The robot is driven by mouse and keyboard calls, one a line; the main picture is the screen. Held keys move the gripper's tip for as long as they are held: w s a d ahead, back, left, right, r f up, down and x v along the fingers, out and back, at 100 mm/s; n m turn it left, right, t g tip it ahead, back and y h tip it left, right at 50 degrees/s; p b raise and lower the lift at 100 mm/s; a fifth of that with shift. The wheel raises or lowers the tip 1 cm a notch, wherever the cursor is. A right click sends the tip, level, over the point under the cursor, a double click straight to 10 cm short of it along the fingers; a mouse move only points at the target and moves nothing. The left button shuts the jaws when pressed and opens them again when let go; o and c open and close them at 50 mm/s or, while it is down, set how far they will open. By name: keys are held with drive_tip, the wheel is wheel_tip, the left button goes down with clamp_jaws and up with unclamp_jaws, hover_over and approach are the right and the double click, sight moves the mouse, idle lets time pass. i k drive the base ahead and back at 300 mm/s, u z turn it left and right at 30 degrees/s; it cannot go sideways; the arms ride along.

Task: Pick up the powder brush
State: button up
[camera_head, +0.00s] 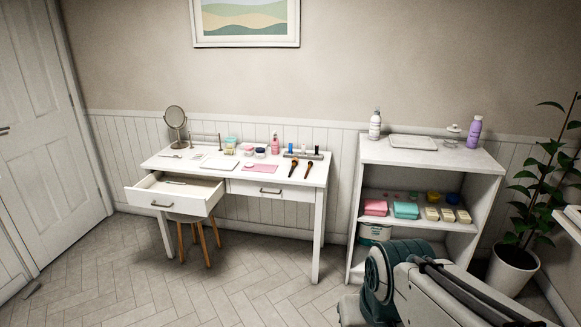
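Two brushes with dark heads or handles and brown parts lie side by side on the right part of the white vanity table (210,176). One is the left brush (293,167) and the other is the right brush (308,170). I cannot tell at this size which one is the powder brush. Both lie in front of a grey holder (318,156) and look unobstructed. Part of my arm shows at the bottom right, in front of the shelf. My gripper is not in view, so its state and any hold are hidden.
The vanity's left drawer (163,197) is pulled open, with a wooden-legged stool (202,240) below it. A mirror (175,117), a pink mat (260,166) and small jars stand on top. A white shelf (430,155) stands right. The floor before the vanity is clear.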

sight(294, 161)
drive_tip(key=z, duration=0.2)
drive_tip(key=i, duration=3.25)
drive_tip(key=u, duration=0.35)
